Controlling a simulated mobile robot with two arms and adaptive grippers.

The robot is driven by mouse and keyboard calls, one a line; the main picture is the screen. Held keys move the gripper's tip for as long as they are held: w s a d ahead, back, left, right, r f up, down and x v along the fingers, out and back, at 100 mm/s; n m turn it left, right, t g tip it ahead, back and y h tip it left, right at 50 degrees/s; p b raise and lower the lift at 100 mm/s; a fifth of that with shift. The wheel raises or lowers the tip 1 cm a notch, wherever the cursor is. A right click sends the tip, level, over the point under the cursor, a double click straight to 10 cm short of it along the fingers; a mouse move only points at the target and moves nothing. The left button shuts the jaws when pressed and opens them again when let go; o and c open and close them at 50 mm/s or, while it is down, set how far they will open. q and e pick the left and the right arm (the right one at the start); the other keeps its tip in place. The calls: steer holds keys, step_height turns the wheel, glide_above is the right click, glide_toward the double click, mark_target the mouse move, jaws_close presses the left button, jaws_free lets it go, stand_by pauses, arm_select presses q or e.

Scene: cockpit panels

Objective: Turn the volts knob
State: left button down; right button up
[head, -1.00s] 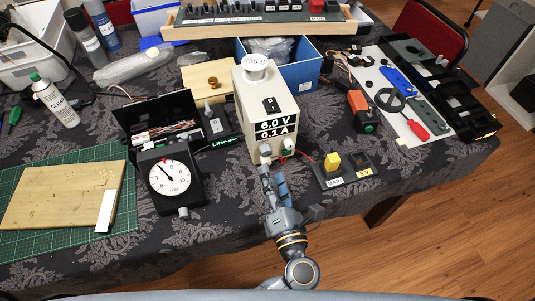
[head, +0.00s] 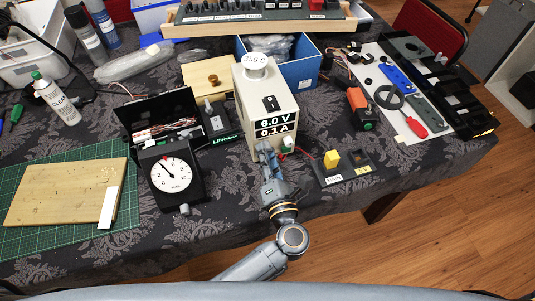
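A cream power supply box (head: 262,97) stands near the middle of the table. Its front display (head: 274,128) reads 6.0 V and 0.1 A. A small light knob (head: 288,143) shows below the display at the right. The knob at the lower left of the front, below the volts line, is hidden behind my fingers. My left gripper (head: 265,151) is at that spot, against or just before the front face. I cannot tell whether its fingers are closed on the knob. My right gripper is not in view.
A small panel (head: 345,170) with a yellow switch, labelled MAIN and 5V, sits right of my gripper. A black dial gauge (head: 170,175) stands to the left. A blue box (head: 300,73) is behind the power supply. Patterned cloth in front is clear.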

arm_select(q)
steer(key=shift+r+m+p, duration=0.1)
steer(key=shift+m+p, duration=0.4)
steer(key=shift+p, duration=0.1)
steer(key=shift+m, duration=0.5)
steer(key=c, duration=1)
jaws_free()
steer(key=shift+c, duration=0.2)
steer(key=shift+s, duration=0.15)
steer(key=shift+s+d+f, duration=0.1)
steer(key=shift+s+f, duration=0.1)
steer(key=shift+s, duration=0.1)
steer(key=shift+v, duration=3.55)
